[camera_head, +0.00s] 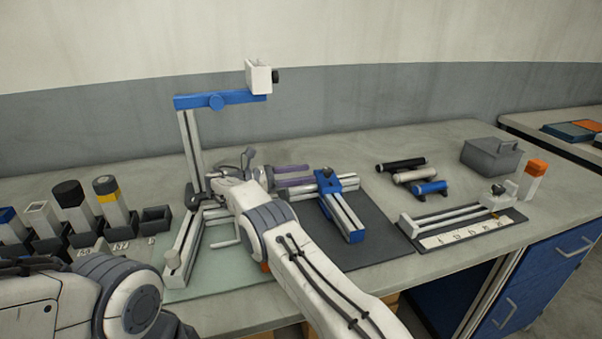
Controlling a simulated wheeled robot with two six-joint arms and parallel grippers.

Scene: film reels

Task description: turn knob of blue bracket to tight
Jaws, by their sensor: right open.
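A blue bracket (325,184) sits at the corner of a white-and-blue rail frame on a dark mat, with a small dark knob (327,173) on top. My right gripper (311,175) is open, its two purple-grey fingers pointing right, close to the left side of this bracket. I cannot tell whether they touch it. I cannot tell how tight either knob is. Only links of my left arm show at lower left; its gripper is out of view.
Dark and light cylinders (400,164) and a blue one (430,188) lie right of the mat. A railed device (465,217), a grey box (491,156) and an orange-topped block (533,180) stand further right. Several holders with bottles (72,205) stand at left.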

